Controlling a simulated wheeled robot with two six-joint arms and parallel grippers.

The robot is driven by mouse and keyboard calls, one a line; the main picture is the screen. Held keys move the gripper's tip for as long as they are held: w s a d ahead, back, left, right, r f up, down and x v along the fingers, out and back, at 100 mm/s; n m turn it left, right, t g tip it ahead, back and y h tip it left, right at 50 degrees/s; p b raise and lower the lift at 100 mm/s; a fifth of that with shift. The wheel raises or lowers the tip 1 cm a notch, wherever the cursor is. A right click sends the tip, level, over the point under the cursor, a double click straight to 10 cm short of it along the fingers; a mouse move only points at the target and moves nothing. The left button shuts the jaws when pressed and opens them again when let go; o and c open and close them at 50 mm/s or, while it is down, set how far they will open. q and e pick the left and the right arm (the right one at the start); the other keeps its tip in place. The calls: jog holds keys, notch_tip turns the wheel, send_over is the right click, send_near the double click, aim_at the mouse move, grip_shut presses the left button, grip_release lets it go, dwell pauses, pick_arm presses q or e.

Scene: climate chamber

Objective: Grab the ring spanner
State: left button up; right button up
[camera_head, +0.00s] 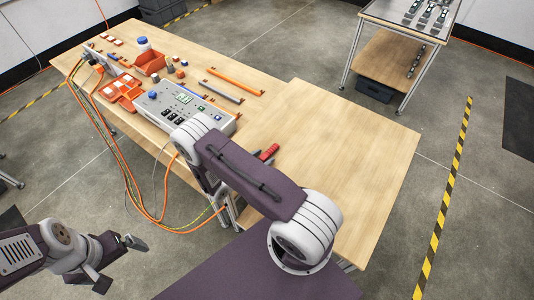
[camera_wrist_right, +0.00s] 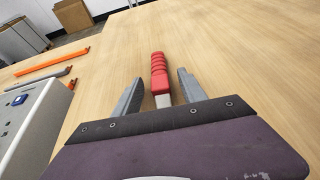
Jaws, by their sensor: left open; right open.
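A red-handled tool (camera_wrist_right: 159,76) with a pale metal shank lies on the wooden table, its shank running under my right gripper; its far end is hidden, so I cannot tell if it is the ring spanner. In the head view its red handle (camera_head: 270,152) shows just beyond my right arm. My right gripper (camera_wrist_right: 160,79) is open, with one finger on each side of the handle and gaps between. My left gripper (camera_head: 118,262) is open and empty at the lower left, away from the table.
A grey control box (camera_head: 182,103) stands left of the tool. Beyond it lie an orange bar (camera_head: 235,81), a grey bar (camera_head: 219,90) and red bins (camera_head: 148,61). Orange cables (camera_head: 118,160) hang off the table's left side. The table's right part (camera_head: 350,150) is clear.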

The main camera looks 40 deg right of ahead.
jog(key=shift+d, duration=0.1)
grip_shut()
